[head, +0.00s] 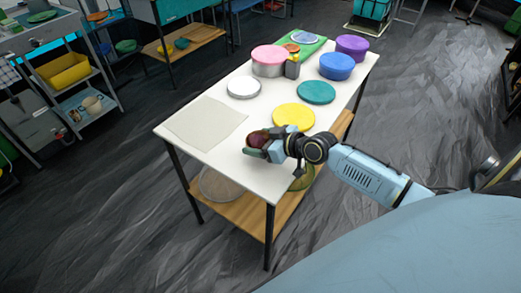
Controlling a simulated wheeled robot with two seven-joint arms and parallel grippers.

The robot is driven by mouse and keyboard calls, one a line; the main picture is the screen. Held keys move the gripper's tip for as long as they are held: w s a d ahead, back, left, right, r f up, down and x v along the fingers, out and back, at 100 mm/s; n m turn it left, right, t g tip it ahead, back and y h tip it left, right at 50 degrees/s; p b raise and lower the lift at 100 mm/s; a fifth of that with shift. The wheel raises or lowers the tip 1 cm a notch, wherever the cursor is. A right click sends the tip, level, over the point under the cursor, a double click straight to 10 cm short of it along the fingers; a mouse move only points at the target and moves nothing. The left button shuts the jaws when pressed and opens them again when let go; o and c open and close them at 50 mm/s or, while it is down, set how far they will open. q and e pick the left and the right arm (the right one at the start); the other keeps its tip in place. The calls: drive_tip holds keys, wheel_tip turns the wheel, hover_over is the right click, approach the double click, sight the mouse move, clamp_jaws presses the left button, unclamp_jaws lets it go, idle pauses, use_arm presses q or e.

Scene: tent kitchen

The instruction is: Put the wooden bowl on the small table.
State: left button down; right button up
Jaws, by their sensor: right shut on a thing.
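The wooden bowl (257,139) looks small, round and reddish brown. My right gripper (262,149) is shut on it at the near edge of a white-topped table (225,160), and its fingers hide part of it. I cannot tell whether the bowl touches the tabletop. The picture does not settle which of these is the small table. My left gripper is not in view.
A pale mat (206,122), white round tin (244,87), yellow disc (293,117), teal disc (316,92), pink-lidded tin (269,61), blue tin (336,65) and purple tin (352,47) crowd the white tabletop. A shelf cart (75,75) stands left. Dark floor is open at right.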

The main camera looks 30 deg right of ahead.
wheel_tip(320, 180, down, 3)
drive_tip(key=shift+r+b, duration=0.1)
drive_tip(key=shift+b, duration=0.4)
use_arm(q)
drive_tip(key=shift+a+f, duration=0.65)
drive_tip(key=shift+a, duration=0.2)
use_arm(e)
drive_tip(key=o, duration=1)
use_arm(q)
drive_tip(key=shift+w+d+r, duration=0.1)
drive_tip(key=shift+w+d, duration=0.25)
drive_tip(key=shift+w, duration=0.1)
use_arm(e)
drive_tip(key=shift+o, duration=0.2)
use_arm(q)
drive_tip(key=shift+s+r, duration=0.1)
